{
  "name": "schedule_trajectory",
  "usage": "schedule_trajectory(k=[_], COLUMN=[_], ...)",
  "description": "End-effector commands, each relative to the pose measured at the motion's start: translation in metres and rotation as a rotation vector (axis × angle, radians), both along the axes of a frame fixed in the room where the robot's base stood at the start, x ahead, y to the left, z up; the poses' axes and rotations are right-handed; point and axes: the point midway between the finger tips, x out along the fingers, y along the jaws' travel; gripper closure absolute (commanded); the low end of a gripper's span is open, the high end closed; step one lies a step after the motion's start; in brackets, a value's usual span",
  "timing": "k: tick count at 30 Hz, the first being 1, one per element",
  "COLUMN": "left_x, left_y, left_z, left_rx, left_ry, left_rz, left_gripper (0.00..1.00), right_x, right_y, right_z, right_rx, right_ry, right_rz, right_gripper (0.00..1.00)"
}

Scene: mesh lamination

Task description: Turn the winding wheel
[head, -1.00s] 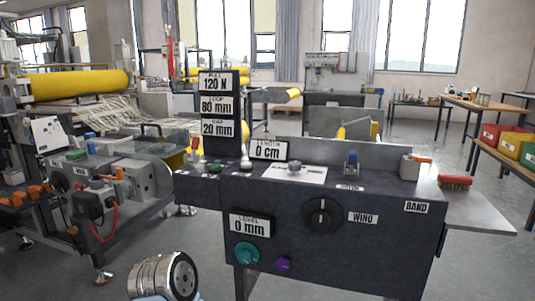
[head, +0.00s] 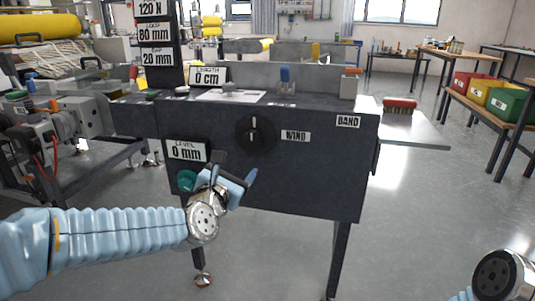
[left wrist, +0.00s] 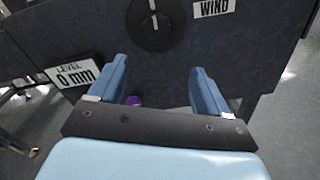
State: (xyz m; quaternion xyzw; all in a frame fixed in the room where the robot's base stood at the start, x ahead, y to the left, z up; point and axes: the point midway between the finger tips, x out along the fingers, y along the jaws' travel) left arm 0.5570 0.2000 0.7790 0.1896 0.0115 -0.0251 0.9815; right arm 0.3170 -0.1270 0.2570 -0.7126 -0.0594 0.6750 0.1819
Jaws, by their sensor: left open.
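The winding wheel (head: 255,133) is a round black knob with a white mark, on the dark front panel beside the WIND label (head: 295,136). It also shows at the top of the left wrist view (left wrist: 155,20), straight ahead of the fingers. My left gripper (head: 236,170) is open and empty, just below the wheel and apart from it. Its two blue fingers (left wrist: 158,72) stand on either side of the wheel's line in the left wrist view. Part of my right arm shows at the lower right of the head view, but its gripper is out of sight.
A teal knob (head: 186,180) and the LEVEL sign (head: 186,151) are on the panel left of my left gripper. A purple knob (left wrist: 133,101) shows between the fingers. A red brush (head: 399,104) lies on the side shelf (head: 420,133). The floor in front is clear.

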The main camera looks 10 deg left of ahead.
Motion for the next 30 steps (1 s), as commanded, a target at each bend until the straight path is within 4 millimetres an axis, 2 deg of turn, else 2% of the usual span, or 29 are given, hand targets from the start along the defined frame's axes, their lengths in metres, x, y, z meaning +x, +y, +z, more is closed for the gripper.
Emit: schedule_trajectory(k=[2, 5, 8, 18, 21, 25, 30], left_x=[-0.002, 0.006, 0.023, 0.1, 0.116, 0.129, 0.135], left_y=[0.003, 0.003, 0.002, -0.001, -0.001, -0.001, -0.001], left_z=[0.012, 0.016, 0.016, 0.016, 0.015, 0.015, 0.014], left_rx=[-0.055, -0.072, -0.071, -0.069, -0.069, -0.067, -0.066], left_ry=[-0.028, -0.033, -0.029, -0.028, -0.028, -0.029, -0.03], left_rz=[0.01, 0.012, 0.013, 0.011, 0.011, 0.012, 0.012], left_gripper=[0.23, 0.23, 0.23, 0.23, 0.23, 0.23, 0.23], right_x=[0.0, 0.0, 0.0, -0.003, -0.003, -0.004, -0.004], right_y=[0.0, 0.0, 0.001, 0.007, 0.008, 0.009, 0.01], right_z=[-0.002, 0.001, 0.005, 0.022, 0.026, 0.028, 0.028], right_rx=[0.0, 0.0, 0.001, 0.01, 0.012, 0.013, 0.014], right_ry=[-0.001, 0.0, 0.0, 0.005, 0.007, 0.007, 0.008], right_rz=[0.0, 0.0, 0.001, 0.011, 0.014, 0.015, 0.017], right_gripper=[1.0, 1.0, 1.0, 1.0, 1.0, 1.0, 1.0])
